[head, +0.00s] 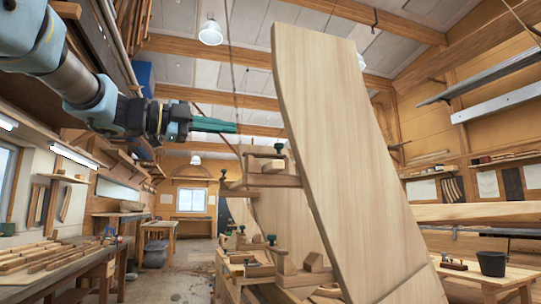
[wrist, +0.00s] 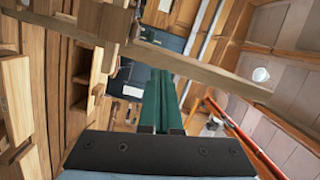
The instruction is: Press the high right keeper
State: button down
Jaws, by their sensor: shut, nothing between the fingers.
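My gripper (head: 236,127) reaches in from the upper left with its long green fingers together. It holds nothing and is in open air, left of the tall pale plank (head: 335,150). The fingers also show in the wrist view (wrist: 161,80), pointing towards a wooden bar. A wooden clamp-like fitting with a dark green knob (head: 270,168) sits at the plank's left edge, below and right of the fingertips, apart from them. A lower similar fitting (head: 290,268) stands near the plank's foot. I cannot tell for certain which part is the high right keeper.
In the wrist view a wooden bar (wrist: 200,68) crosses close ahead of the fingertips. A bench with wood strips (head: 50,262) stands at the left. A black bucket (head: 491,263) stands on a bench at the right. The aisle floor (head: 190,275) is mostly open.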

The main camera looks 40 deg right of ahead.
jog(key=s+m+g, duration=0.1)
jog(key=s+m+g+y, duration=0.1)
jog(key=s, duration=0.1)
jog(key=shift+a+f, duration=0.1)
jog(key=shift+f, duration=0.05)
jog(key=p+x, duration=0.3)
jog(key=x, duration=0.6)
jog(key=shift+s+d, duration=0.1)
jog(key=shift+d, duration=0.25)
jog(key=w+d, duration=0.1)
jog(key=w+d+p, duration=0.1)
jog(key=shift+w+f, duration=0.35)
jog(key=shift+f, duration=0.05)
jog(key=shift+w+d+f+p, duration=0.15)
jog(key=shift+w+p, duration=0.2)
